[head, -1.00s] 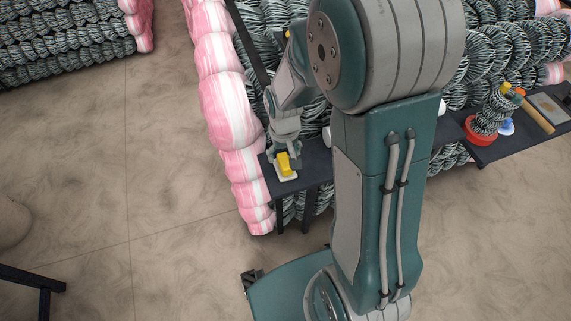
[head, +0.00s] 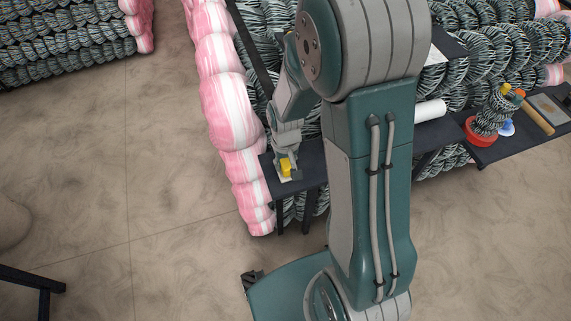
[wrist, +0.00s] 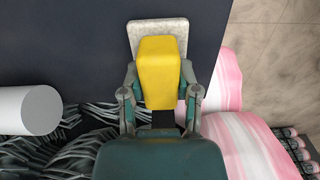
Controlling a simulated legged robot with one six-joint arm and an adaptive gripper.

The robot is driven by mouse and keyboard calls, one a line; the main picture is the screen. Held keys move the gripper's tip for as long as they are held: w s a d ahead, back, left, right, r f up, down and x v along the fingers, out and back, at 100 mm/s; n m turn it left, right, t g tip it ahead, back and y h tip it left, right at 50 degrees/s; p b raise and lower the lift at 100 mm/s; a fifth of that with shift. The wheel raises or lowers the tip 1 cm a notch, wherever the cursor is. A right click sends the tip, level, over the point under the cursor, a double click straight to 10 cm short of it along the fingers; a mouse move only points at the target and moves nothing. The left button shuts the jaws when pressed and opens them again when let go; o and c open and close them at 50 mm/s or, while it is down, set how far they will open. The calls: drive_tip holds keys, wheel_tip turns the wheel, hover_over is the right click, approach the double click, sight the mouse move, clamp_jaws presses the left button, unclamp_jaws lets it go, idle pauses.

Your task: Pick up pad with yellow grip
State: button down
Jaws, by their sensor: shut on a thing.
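The pad (wrist: 183,30) is a pale grey slab with a yellow grip (wrist: 158,70) on top. In the head view the yellow grip (head: 286,165) shows at the left end of a dark shelf, with the pale pad edge just below it. My gripper (wrist: 158,95) is shut on the yellow grip, one finger on each side of it in the wrist view. In the head view my gripper (head: 287,155) partly hides the grip. I cannot tell whether the pad touches the shelf.
The dark shelf (head: 312,160) runs right behind my arm. A white roll (head: 430,110) lies on it, also in the wrist view (wrist: 27,110). Pink-white wrapped bulges (head: 228,110) stand close at the left. A red ring (head: 480,133) and other items sit at the right.

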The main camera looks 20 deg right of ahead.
sight(285, 161)
drive_tip(key=shift+s, duration=0.1)
drive_tip(key=shift+r, duration=0.45)
wheel_tip(285, 161, up, 2)
drive_tip(key=shift+r, duration=0.25)
drive_tip(key=s+d+r, duration=0.3)
drive_tip(key=s+r, duration=0.6)
drive_tip(key=s, duration=0.4)
drive_tip(key=shift+s+d+r, duration=0.25)
drive_tip(key=shift+d+r, duration=0.05)
